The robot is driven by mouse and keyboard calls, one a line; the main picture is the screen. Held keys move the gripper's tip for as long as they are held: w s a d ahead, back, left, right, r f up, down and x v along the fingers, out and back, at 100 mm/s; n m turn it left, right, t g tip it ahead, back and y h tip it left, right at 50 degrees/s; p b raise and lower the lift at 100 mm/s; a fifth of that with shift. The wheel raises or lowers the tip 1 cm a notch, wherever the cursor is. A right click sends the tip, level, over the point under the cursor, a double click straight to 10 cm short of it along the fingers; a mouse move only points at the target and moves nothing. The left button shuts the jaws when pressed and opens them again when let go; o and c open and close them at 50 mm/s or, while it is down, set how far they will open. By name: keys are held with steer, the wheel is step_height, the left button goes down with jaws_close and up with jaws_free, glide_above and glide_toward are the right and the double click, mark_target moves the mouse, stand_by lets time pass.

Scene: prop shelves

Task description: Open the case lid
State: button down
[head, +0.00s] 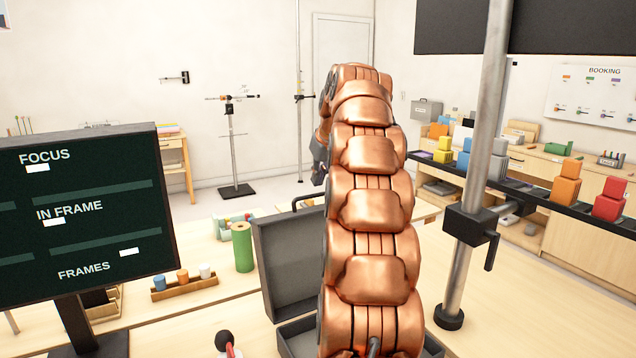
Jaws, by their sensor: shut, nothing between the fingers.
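The grey case stands on the table in front of me, partly hidden behind my copper arm. Its lid (283,262) stands up, tilted, at the back of the case, with a dark handle at its top edge. The case base (296,342) shows at the bottom of the view, its inside mostly covered by my arm. My gripper (319,172) is a small dark shape to the left of the arm's far end, above the lid and apart from it as far as I can see. It is shut and empty; its fingertips are largely hidden.
A screen (85,220) stands at the left. A green cylinder (242,247) and a wooden rack (184,287) with small cylinders are left of the lid. A metal pole (474,185) on a black foot stands right of my arm. The table at far right is clear.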

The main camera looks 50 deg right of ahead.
steer(key=v, duration=0.7)
steer(key=shift+a+r+p, duration=0.35)
steer(key=shift+r+p, duration=0.05)
steer(key=shift+p, duration=0.05)
